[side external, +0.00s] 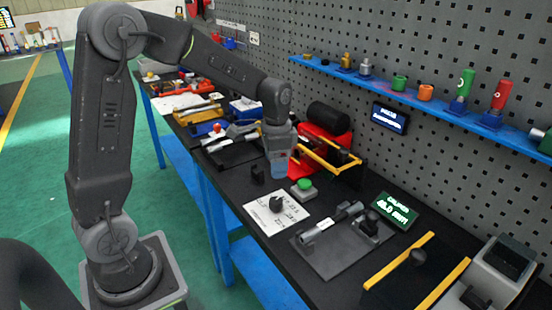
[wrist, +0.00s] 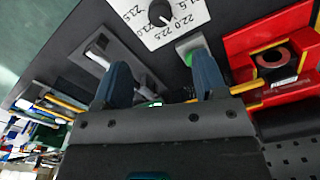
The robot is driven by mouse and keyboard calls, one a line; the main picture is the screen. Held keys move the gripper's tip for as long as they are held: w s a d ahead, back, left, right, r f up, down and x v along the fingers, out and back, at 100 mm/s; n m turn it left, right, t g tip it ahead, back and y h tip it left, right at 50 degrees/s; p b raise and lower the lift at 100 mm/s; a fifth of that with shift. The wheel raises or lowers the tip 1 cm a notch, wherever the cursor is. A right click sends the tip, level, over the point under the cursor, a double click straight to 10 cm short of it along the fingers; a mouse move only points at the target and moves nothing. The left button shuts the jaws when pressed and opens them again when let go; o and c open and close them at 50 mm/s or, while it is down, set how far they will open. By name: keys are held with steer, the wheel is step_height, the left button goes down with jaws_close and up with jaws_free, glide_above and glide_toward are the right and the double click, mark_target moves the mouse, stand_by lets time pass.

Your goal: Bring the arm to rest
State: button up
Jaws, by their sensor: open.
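My gripper (side external: 281,172) hangs over the dark bench in the side external view, with the arm bent over from the left. In the wrist view its two blue fingers (wrist: 162,64) stand apart, and nothing shows between the tips but the bench beyond. The gripper is open and empty. In the side external view it appears just left of the red stand; I cannot tell the exact gap.
A red stand (side external: 316,142) with a black roll, a green button (side external: 305,184), a white dial card (side external: 290,207), a grey caliper tray (side external: 332,257) and a green display (side external: 394,211) share the bench. A blue shelf (side external: 420,98) lines the pegboard.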

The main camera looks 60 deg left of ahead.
steer(key=shift+r, duration=0.45)
steer(key=s+d+r+n+t, duration=0.2)
steer(key=s+d+r, duration=0.2)
steer(key=s, duration=0.5)
steer(key=s+d+r+n+t, duration=0.2)
steer(key=s+d+r, duration=0.3)
steer(key=s, duration=0.4)
steer(key=shift+d+r+n+t, duration=0.2)
steer(key=shift+n+t, duration=0.1)
steer(key=shift+t, duration=0.5)
